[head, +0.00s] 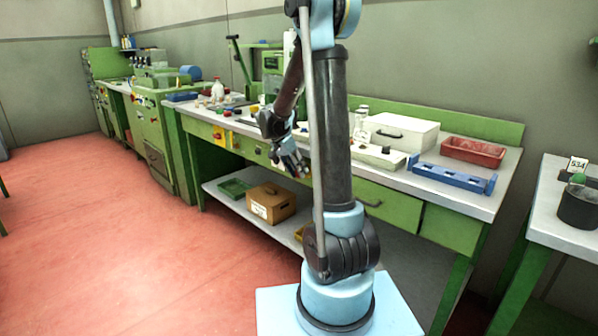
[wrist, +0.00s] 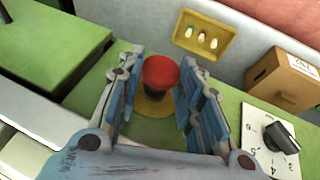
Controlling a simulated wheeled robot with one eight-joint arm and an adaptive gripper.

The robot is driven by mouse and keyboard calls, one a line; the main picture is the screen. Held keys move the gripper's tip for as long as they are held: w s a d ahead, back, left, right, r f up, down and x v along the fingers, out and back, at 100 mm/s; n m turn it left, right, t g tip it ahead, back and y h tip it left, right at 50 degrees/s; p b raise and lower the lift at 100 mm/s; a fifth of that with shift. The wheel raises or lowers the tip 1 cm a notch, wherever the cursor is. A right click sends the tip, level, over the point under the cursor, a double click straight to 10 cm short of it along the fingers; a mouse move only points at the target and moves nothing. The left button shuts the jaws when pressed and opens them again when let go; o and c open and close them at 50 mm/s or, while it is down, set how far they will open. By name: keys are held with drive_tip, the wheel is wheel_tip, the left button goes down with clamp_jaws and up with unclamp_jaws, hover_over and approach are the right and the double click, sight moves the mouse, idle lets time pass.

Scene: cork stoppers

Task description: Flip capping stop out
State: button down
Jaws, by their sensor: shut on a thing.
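The capping stop appears to be the red mushroom button (wrist: 160,72) on a round yellow base (wrist: 153,103) on the green bench front, in the middle of the wrist view. My gripper (wrist: 162,80) has its two blue-grey fingers on either side of the button and is shut on it. In the head view my gripper (head: 292,162) points down at the front of the long bench, and I cannot make out the button between the fingers there. Whether the button is pushed in or out cannot be told.
A black dial (wrist: 280,135) on a white plate sits right of the button. Below the bench front are a yellow tray (wrist: 183,42) with three corks and a brown box (head: 272,203). Another red button on yellow (head: 218,134) is further left on the bench front.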

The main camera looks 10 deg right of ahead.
drive_tip(key=shift+a, duration=0.3)
drive_tip(key=c, duration=1.3)
unclamp_jaws()
drive_tip(key=shift+o, duration=1)
drive_tip(key=v, duration=1.1)
drive_tip(key=shift+a+r, duration=0.15)
drive_tip(key=shift+r, duration=0.25)
